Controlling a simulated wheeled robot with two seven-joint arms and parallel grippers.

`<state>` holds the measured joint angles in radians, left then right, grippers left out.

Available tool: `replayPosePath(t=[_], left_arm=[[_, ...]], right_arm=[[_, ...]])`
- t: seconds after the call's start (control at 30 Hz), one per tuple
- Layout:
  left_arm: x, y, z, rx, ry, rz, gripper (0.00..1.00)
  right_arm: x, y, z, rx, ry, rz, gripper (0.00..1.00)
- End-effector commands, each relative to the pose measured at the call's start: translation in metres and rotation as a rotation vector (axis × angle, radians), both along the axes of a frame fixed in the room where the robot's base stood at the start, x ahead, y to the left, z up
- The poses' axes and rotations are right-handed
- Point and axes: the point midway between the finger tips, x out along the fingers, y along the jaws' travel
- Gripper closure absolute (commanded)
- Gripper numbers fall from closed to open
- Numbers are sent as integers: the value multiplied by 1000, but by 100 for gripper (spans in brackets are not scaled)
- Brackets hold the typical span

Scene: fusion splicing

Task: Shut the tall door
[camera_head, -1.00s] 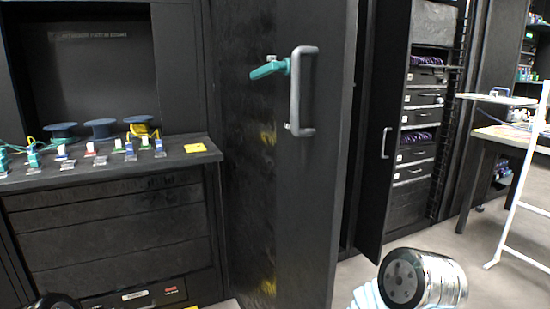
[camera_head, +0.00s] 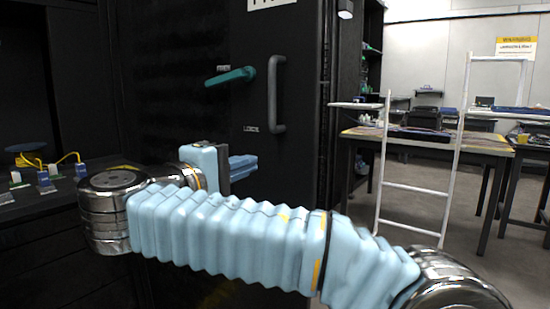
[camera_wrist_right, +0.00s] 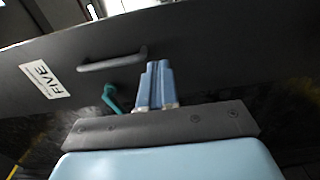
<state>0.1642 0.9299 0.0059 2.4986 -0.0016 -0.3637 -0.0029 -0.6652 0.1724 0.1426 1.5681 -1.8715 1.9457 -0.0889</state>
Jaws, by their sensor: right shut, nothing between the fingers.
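The tall black door (camera_head: 300,165) fills the middle of the head view, with a white label at its top. It carries a grey bar handle (camera_head: 276,95) and a teal lever (camera_head: 231,76). My right arm crosses in front of the lower door from the right. My right gripper (camera_head: 243,166) is shut and empty, below the lever and handle. The right wrist view shows its closed blue fingers (camera_wrist_right: 155,85) close to the door (camera_wrist_right: 205,50), near the handle (camera_wrist_right: 112,62) and lever (camera_wrist_right: 110,98). Contact with the door cannot be told. My left gripper is not in view.
A dark shelf (camera_head: 60,200) with yellow cables stands at the left. A white ladder-like frame (camera_head: 417,188) and a work table (camera_head: 480,145) stand at the right, with open grey floor in front.

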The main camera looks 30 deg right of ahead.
Motion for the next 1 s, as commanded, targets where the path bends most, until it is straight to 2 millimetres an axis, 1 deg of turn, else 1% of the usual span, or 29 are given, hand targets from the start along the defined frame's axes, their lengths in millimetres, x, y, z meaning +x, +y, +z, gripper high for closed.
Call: replayPosePath(t=[0.17, 0.4, 0.6, 0.8, 1.0], left_arm=[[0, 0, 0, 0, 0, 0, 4], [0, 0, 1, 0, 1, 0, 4], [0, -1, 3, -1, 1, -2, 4], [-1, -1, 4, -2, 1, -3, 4], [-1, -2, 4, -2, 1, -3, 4]], right_arm=[[13, -28, -1, 0, 3, -3, 100], [36, -75, -1, -1, 5, -3, 100], [50, -105, -1, -1, 5, -1, 100], [58, -118, -1, -2, 6, 2, 100], [59, -120, -2, -2, 6, 2, 100]])
